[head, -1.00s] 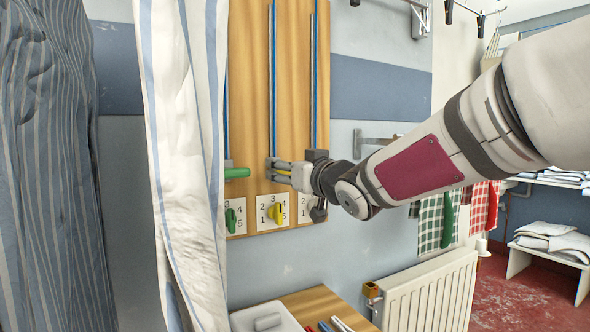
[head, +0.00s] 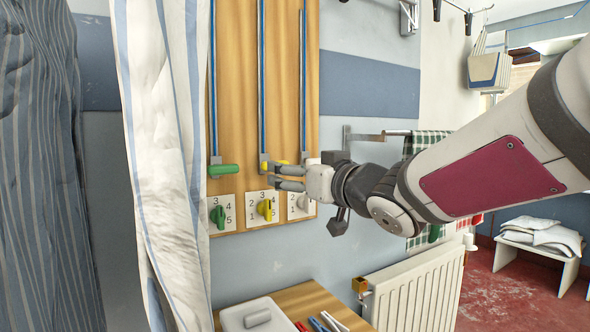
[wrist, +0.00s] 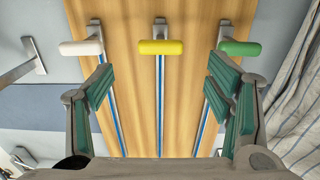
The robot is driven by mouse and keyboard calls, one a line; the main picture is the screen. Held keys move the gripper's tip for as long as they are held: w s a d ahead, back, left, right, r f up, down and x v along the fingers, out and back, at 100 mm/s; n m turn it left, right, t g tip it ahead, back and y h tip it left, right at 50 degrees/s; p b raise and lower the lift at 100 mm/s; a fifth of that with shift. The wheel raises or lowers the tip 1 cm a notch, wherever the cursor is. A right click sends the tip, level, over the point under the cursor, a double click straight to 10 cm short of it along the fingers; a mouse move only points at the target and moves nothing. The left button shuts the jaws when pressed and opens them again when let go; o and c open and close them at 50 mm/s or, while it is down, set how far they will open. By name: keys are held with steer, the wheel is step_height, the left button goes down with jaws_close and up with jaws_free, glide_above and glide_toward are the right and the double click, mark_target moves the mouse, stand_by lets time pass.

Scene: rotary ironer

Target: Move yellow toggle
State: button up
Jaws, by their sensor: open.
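The yellow toggle handle (head: 264,161) is a short crossbar on a blue vertical rail of the wooden board, partly hidden by my gripper in the head view. In the wrist view the yellow handle (wrist: 161,47) lies ahead, between the lines of my fingers and apart from them. My gripper (head: 273,176) is open and empty, just in front of and slightly below the handle; it also shows in the wrist view (wrist: 162,85). A yellow dial knob (head: 265,208) sits below on a numbered plate.
A green handle (head: 223,169) is to the left on its own rail; a white handle (wrist: 80,47) is on the other side. A striped cloth (head: 165,130) hangs left of the board. A radiator (head: 412,295) and a wooden table (head: 305,300) stand below.

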steer(key=v, duration=0.3)
steer(key=shift+s+d+f, duration=0.1)
steer(key=shift+s, duration=0.1)
steer(key=s+d+f+m+g+h, duration=0.25)
steer(key=s+d+f+h, duration=0.3)
steer(key=d, duration=0.35)
steer(key=s+d+f+m+g+h, duration=0.2)
steer(key=s+d+f+m+h, duration=0.3)
steer(key=d, duration=0.5)
steer(key=s+d+f+g, duration=0.1)
steer(key=s+f+g, duration=0.45)
steer(key=s, duration=0.85)
steer(key=s+d+f+g, duration=0.1)
steer(key=s+f+g, duration=0.45)
steer(key=s, duration=0.75)
step_height(320, 180, up, 20)
steer(key=t+p, duration=0.4)
steer(key=p, duration=1.6)
steer(key=shift+s+a+n+t, duration=0.3)
steer(key=shift+a+n+t, duration=0.05)
steer(key=shift+f+y, duration=0.1)
steer(key=shift+y, duration=0.15)
